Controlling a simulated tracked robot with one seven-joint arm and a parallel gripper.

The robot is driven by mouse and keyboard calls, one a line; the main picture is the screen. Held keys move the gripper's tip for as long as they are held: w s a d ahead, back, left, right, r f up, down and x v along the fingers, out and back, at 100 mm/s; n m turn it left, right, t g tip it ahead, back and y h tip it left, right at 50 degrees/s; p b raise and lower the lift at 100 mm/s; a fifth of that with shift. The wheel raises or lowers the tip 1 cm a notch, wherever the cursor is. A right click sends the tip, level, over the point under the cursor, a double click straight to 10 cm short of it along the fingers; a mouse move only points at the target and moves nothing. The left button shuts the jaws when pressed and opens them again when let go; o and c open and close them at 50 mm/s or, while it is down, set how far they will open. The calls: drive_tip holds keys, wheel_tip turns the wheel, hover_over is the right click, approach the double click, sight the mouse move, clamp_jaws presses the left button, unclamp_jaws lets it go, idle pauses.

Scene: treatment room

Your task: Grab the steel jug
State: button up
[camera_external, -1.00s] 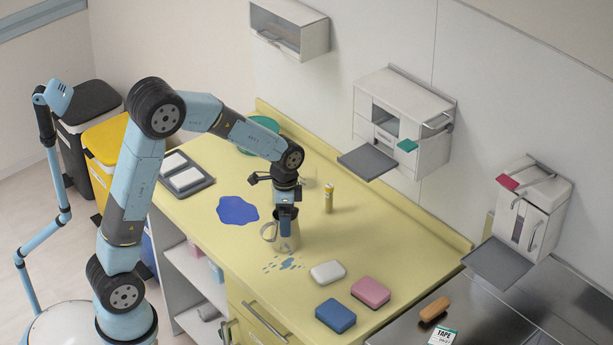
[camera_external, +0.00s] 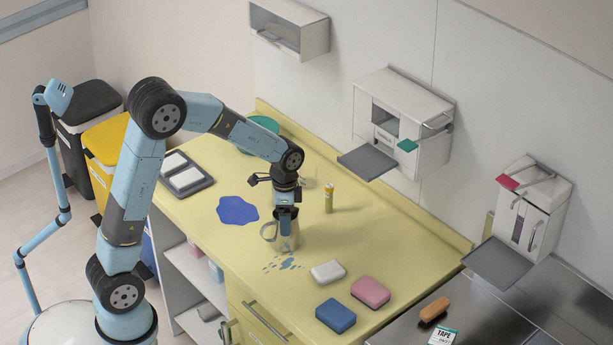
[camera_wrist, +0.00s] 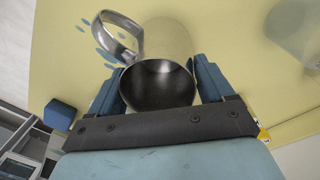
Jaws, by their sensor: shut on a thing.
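The steel jug (camera_external: 285,240) stands upright on the yellow counter (camera_external: 350,240), with its handle on the left in the outside view. My gripper (camera_external: 286,216) comes down from above and is shut on the jug near its rim. In the wrist view the jug (camera_wrist: 158,82) sits between the two blue fingers of my gripper (camera_wrist: 160,88), one on each side. Its open mouth and dark inside face the camera, and its handle (camera_wrist: 118,38) points to the upper left. The jug's underside is hidden.
A yellow cylinder (camera_external: 329,198) stands just right of the jug. White (camera_external: 328,271), pink (camera_external: 371,291) and blue (camera_external: 336,316) sponges lie at the front right. A clear container (camera_wrist: 295,30) shows in the wrist view.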

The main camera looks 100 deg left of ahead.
drive_tip(key=c, duration=0.3)
drive_tip(key=shift+c, duration=0.2)
drive_tip(key=shift+r, duration=0.15)
drive_tip(key=s+d+r, duration=0.6)
drive_tip(key=s+r, duration=0.6)
drive_tip(key=shift+d+r, duration=0.3)
drive_tip(key=shift+d, duration=0.05)
idle(0.8)
